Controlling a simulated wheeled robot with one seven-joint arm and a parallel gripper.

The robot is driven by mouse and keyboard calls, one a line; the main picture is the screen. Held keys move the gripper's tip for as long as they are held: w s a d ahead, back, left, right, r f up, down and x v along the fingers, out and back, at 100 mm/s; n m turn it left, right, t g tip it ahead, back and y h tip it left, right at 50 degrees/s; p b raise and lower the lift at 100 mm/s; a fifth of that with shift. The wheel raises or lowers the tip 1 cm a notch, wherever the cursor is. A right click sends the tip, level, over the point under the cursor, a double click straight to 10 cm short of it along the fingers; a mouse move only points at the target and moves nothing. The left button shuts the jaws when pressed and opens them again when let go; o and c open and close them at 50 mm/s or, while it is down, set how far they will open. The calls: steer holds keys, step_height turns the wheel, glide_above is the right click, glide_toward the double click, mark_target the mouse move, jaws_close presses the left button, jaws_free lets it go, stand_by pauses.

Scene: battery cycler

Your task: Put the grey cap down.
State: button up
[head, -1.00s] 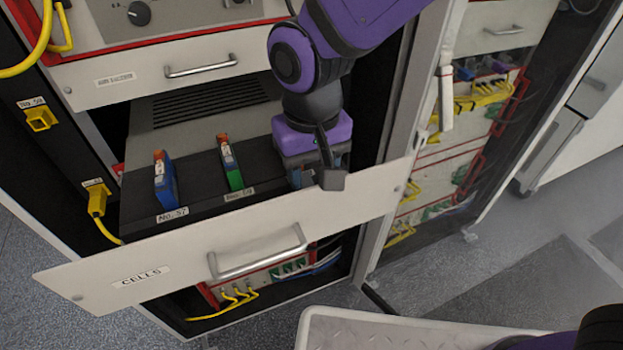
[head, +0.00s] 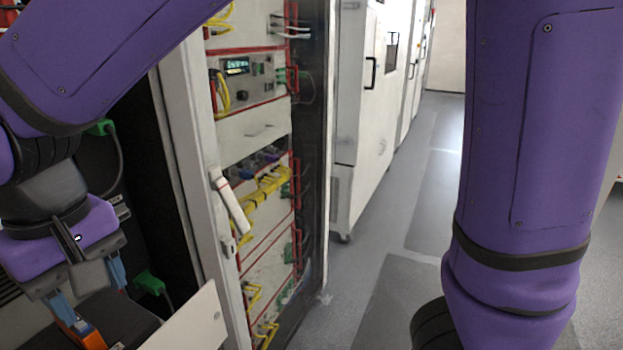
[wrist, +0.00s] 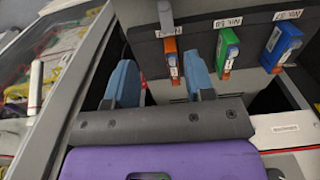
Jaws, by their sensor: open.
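My gripper (wrist: 160,82) is open, its two blue fingers apart. In the head view my gripper (head: 88,290) is at the lower left, over the drawer. An orange cell (wrist: 171,62) shows between the fingers in the wrist view; its orange body (head: 92,339) also shows below the fingers in the head view. I cannot tell whether the fingers touch it. A small grey piece (wrist: 165,14) stands beyond the orange cell near its label; I cannot tell for sure whether it is the grey cap.
A green cell (wrist: 227,50) and a blue cell (wrist: 282,46) stand in a row beside the orange one on the dark panel. The open drawer's white front (head: 190,322) juts out. A cabinet door frame (head: 190,170) stands close right of my gripper. The floor aisle (head: 405,235) is clear.

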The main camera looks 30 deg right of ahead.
steer(key=w+d+r+m+t, duration=0.1)
steer(key=w+d+r+m, duration=0.2)
steer(key=d, duration=0.8)
steer(key=s+d+r+m+t, duration=0.1)
steer(key=s+d, duration=0.3)
steer(key=d, duration=0.8)
steer(key=s+d+r+m+t, duration=0.2)
steer(key=s+d+r+t, duration=0.1)
steer(key=d, duration=0.9)
steer(key=shift+s+d, duration=0.15)
steer(key=shift+s, duration=0.35)
